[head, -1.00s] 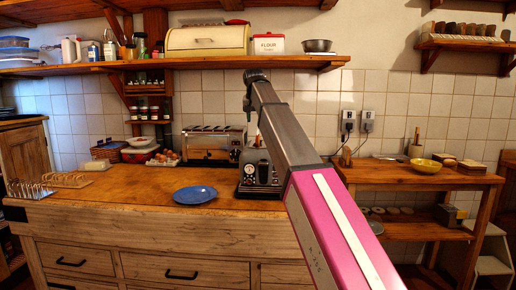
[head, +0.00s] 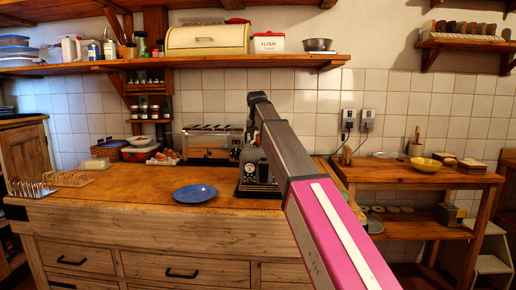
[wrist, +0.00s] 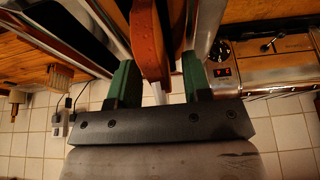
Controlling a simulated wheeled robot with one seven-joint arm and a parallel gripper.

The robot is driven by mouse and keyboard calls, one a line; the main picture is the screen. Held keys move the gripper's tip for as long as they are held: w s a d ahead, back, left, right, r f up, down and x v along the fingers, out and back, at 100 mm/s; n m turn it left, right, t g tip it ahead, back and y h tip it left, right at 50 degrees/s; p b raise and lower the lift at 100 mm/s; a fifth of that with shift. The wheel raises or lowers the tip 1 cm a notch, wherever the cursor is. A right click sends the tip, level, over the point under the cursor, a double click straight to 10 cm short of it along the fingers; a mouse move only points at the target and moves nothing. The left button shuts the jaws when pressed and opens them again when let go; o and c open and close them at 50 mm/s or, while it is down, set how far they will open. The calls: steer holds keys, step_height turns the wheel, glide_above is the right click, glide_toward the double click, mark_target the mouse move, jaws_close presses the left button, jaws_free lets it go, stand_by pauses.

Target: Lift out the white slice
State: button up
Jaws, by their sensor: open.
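My gripper (wrist: 159,65) shows in the wrist view as two green fingers, open, one on each side of a brown-edged slice (wrist: 151,40). A gap shows beside the slice, most clearly on the right. Its face is turned edge-on, so I cannot tell whether it is the white slice. Shiny metal edges, likely of the dark toaster, run on both sides of it. In the head view the dark toaster (head: 250,170) stands on the wooden counter, partly hidden behind my arm; my gripper and any slice there are hidden.
A long chrome toaster (head: 205,148) stands just left of the dark one and fills the right of the wrist view (wrist: 262,72). A blue plate (head: 195,193) lies empty in front on the counter (head: 120,195). Wire racks (head: 68,179) stand far left. A shelf (head: 215,62) runs above.

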jaws_close()
steer(key=shift+r, duration=0.1)
step_height(320, 180, up, 10)
steer(key=shift+f, duration=0.1)
stand_by(0.4)
steer(key=shift+r, duration=2.55)
